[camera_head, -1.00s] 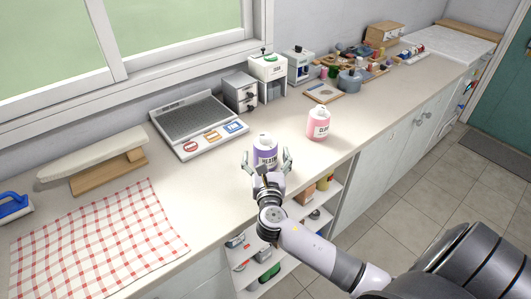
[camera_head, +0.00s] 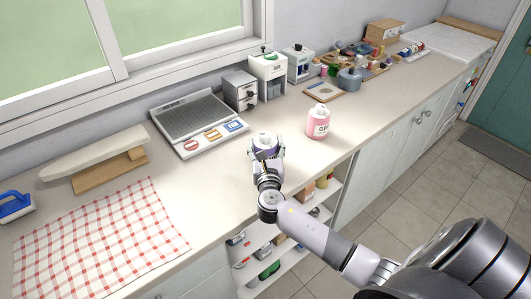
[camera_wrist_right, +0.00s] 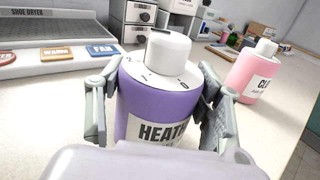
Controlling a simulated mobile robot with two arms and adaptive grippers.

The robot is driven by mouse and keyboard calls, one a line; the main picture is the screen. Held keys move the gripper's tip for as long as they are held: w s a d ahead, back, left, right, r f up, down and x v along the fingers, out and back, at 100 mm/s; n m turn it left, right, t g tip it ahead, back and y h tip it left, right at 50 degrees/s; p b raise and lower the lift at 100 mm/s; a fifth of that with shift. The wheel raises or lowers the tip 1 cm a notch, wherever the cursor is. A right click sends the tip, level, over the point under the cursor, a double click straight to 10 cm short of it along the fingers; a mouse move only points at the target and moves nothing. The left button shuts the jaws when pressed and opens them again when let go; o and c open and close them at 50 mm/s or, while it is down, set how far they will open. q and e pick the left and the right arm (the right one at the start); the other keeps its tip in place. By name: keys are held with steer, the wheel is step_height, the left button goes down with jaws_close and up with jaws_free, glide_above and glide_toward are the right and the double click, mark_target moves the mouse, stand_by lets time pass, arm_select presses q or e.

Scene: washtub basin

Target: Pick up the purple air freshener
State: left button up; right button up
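The purple air freshener (camera_wrist_right: 160,103) is a purple bottle with a white top and cap, upright in the right wrist view; its label reads "HEAT…", the rest hidden. In the head view its white top (camera_head: 264,142) shows on the counter, with the lower body hidden behind my gripper. My right gripper (camera_head: 266,152) has one finger on each side of the bottle. In the right wrist view both fingers (camera_wrist_right: 160,92) press against its sides, so it looks shut on the bottle. The bottle appears to stand on the counter still. My left gripper is not in view.
A pink bottle (camera_head: 318,122) stands to the right on the counter (camera_head: 215,182). A shoe dryer tray (camera_head: 197,122) lies behind, beside small grey and white boxes (camera_head: 240,91). A checked cloth (camera_head: 98,240) and an ironing board (camera_head: 92,155) are at left. Open shelves (camera_head: 262,262) lie below the front edge.

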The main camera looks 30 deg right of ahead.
steer(key=c, duration=0.8)
steer(key=shift+r, duration=0.1)
